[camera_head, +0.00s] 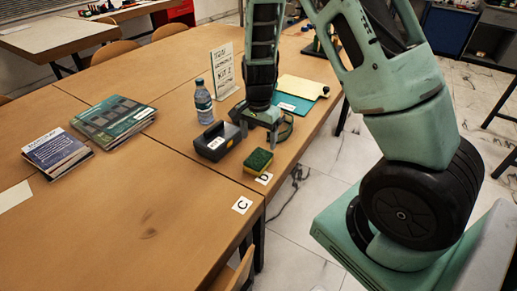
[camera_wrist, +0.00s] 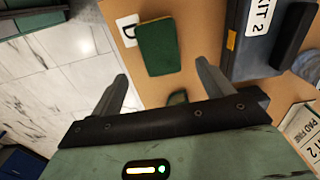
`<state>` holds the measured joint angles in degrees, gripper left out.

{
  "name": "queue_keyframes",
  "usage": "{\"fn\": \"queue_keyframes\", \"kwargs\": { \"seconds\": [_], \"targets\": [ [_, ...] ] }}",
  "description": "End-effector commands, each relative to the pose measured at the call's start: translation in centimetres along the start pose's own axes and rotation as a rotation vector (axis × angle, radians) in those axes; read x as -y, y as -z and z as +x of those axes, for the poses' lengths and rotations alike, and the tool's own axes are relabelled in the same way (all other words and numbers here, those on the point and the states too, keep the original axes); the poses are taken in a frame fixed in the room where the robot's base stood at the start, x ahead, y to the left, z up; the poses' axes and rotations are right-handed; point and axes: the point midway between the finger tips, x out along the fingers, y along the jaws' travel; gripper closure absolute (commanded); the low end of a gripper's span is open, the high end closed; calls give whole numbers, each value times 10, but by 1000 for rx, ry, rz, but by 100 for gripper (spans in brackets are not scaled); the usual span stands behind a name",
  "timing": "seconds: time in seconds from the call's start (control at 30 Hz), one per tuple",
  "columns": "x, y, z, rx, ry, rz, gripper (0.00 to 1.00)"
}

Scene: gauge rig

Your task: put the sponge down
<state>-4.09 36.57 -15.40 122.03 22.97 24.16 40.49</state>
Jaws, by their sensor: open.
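The sponge (camera_head: 258,160), green with a yellow side, rests on the wooden table (camera_head: 185,185) near its right edge. It lies beside the white card marked D (camera_head: 264,178). In the wrist view the sponge (camera_wrist: 161,48) shows its dark green face, with card D (camera_wrist: 127,31) to its left. My gripper (camera_head: 258,132) is over the table just behind the sponge, with its fingers spread. In the wrist view my gripper (camera_wrist: 163,70) is open and empty, and the sponge lies beyond the fingertips, apart from them.
A dark kit case (camera_head: 217,141) stands left of the sponge, with a water bottle (camera_head: 204,101) and a kit sign (camera_head: 223,70) behind. Card C (camera_head: 242,205) lies at the near right edge. Books (camera_head: 115,120) lie further left. The table front is clear.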

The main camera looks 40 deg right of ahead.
Motion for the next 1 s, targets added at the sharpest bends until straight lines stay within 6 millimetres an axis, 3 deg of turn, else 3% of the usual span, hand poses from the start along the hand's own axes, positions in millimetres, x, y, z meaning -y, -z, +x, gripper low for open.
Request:
{"fn": "queue_keyframes", "kwargs": {
  "seconds": [0.23, 0.33, 0.37, 0.47, 0.53, 0.6, 0.7, 0.83, 1.0],
  "targets": [
    [0, -2, -29, 1, 1, -5, 21],
    [4, -22, -39, 20, 12, -81, 21],
    [5, -35, -44, 31, 17, -129, 21],
    [6, -98, -69, 77, 47, -386, 21],
    [-4, -152, -91, 105, 68, -633, 21],
    [-24, -203, -112, 116, 85, -899, 21],
    [-62, -258, -134, 106, 94, -1259, 21],
    [-109, -296, -150, 64, 83, -1624, 21],
    [-141, -312, -156, 20, 60, -1864, 21]
  ]
}}
